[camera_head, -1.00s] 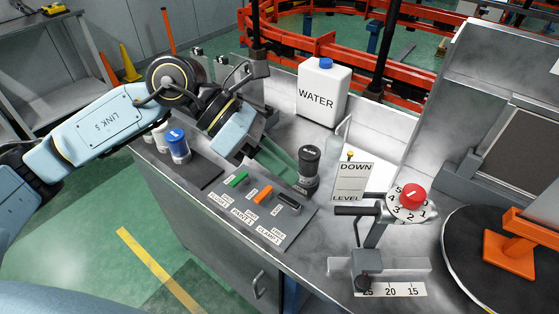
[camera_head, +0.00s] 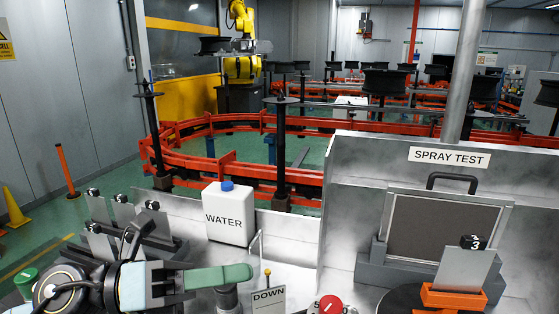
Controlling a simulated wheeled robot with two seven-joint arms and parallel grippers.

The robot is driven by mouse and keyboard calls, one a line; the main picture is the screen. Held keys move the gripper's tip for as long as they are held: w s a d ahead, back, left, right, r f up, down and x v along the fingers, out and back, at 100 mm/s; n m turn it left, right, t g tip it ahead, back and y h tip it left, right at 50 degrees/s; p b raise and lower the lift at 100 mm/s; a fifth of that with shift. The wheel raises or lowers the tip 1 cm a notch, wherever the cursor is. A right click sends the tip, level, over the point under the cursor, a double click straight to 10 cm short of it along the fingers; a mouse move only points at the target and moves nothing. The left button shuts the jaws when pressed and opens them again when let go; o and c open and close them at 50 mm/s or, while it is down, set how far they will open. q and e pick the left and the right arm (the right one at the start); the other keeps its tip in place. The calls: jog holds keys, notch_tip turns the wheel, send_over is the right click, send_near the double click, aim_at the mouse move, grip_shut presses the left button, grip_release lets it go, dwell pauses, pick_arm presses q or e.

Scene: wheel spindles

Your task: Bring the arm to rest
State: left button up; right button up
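My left arm comes in along the bottom left edge. My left gripper (camera_head: 245,273) points right, with a long green finger lying roughly level over the bench. The finger is seen from the side, so the gap between the fingers is hidden. The grey top of an upright cylinder (camera_head: 228,298) shows just below the finger; I cannot tell whether they touch. My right gripper is not in view.
A white water container (camera_head: 229,216) stands behind the finger. The DOWN sign (camera_head: 267,299) and red knob (camera_head: 330,304) are to its right. Numbered plates (camera_head: 123,211) stand behind my arm. An orange stand (camera_head: 453,297) sits below the spray test panel (camera_head: 440,228).

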pick_arm(q)
jog(key=w+a+n+t+y, duration=0.3)
jog(key=n+t, duration=0.6)
jog(key=n, duration=0.2)
jog(key=w+a+n+t+y, duration=0.3)
jog(key=w+a+n+t, duration=0.1)
jog(key=n+t, duration=0.5)
jog(key=s+a+f+n+g+y, duration=0.1)
jog(key=a+f+n+g+y, duration=0.25)
jog(key=f+n+y, duration=0.4)
jog(key=a+f+n+g+y, duration=0.2)
jog(key=a+f+n+y, duration=0.35)
jog(key=f+n, duration=0.35)
jog(key=s+f+n+g, duration=0.5)
jog(key=s+f+g, duration=0.7)
jog(key=s+f, duration=0.7)
notch_tip(320, 180, down, 22)
jog(key=s, duration=0.3)
jog(key=s+a+f+g, duration=0.2)
jog(key=s+f, duration=1.3)
jog(key=s, duration=0.1)
jog(key=shift+m, duration=0.25)
